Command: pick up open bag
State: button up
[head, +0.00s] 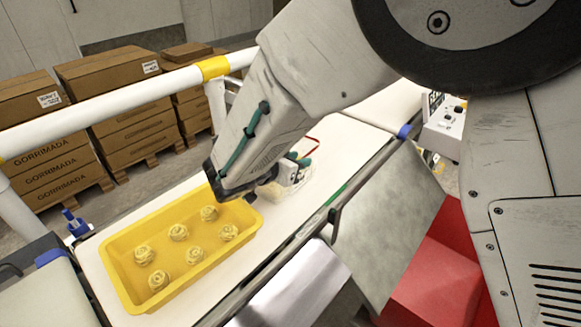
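My gripper (292,174) is low over the white belt, just past the right end of the yellow tray. My own wrist hides most of it, and its fingertips do not show clearly. A pale, see-through shape that looks like the open bag (286,203) lies on the belt right by the gripper. Its outline is faint and partly hidden. I cannot tell whether the fingers touch it or hold it.
A yellow tray (119,246) with several pale pasta nests (178,232) sits on the belt (104,283). A white rail with a yellow band (213,68) runs behind. Cartons (108,76) stand on pallets beyond. A red bin (432,285) is at the lower right.

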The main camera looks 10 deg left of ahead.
grip_shut()
dwell(1.4)
